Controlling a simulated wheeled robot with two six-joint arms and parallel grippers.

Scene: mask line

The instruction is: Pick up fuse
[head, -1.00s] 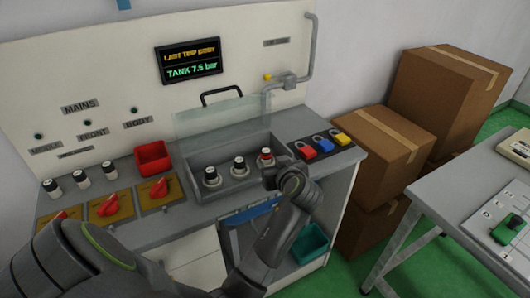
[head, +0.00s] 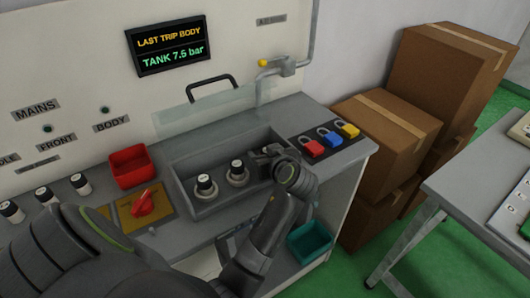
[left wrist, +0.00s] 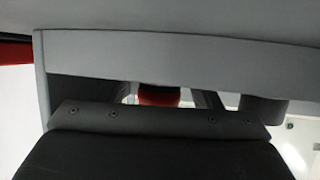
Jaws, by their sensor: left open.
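Two fuses, white-topped with dark bands, stand upright in the grey recessed tray (head: 178,192) on the bench: a left fuse (head: 206,185) and a middle fuse (head: 237,172). My left gripper (head: 266,158) is at the tray's right end, over the place of the third, red-banded fuse, and hides it in the head view. In the left wrist view a red cylindrical part (left wrist: 158,97) shows between the open fingers; most of it is hidden by the gripper body. I cannot tell whether the fingers touch it. My right gripper is out of view.
A clear cover (head: 200,115) with a black handle stands raised behind the tray. A red bin (head: 128,168) is left; red (head: 312,149), blue (head: 330,139) and yellow (head: 348,131) padlocks lie right. A teal bin (head: 309,240) sits below. Cardboard boxes (head: 385,140) stand beside the bench.

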